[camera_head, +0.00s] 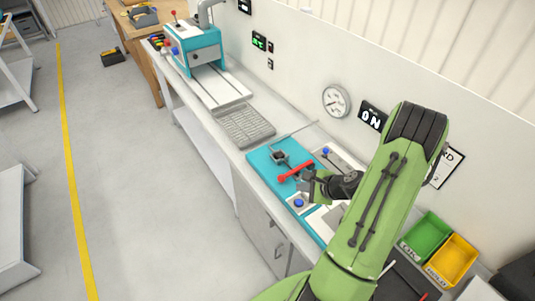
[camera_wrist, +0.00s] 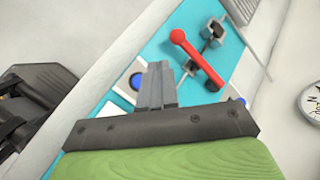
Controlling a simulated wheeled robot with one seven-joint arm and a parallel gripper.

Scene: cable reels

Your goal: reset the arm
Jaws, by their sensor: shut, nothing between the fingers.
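My green arm reaches over the bench from the lower right in the head view. My gripper (camera_head: 306,182) is above the teal board, close to a red lever (camera_head: 296,171). In the wrist view my gripper (camera_wrist: 160,70) has its grey fingers together with nothing between them. The red lever (camera_wrist: 197,58) lies just to the right of the fingertips there. I cannot tell whether they touch. The lever joins a dark clamp-like fixture (camera_wrist: 214,30) on the teal board (camera_wrist: 170,42).
Blue buttons (camera_head: 298,202) sit on the board. A grey ribbed tray (camera_head: 244,126) and a teal machine (camera_head: 195,47) stand farther along the bench. Green (camera_head: 426,237) and yellow (camera_head: 452,259) bins are at right. The wall with a gauge (camera_head: 336,100) runs behind.

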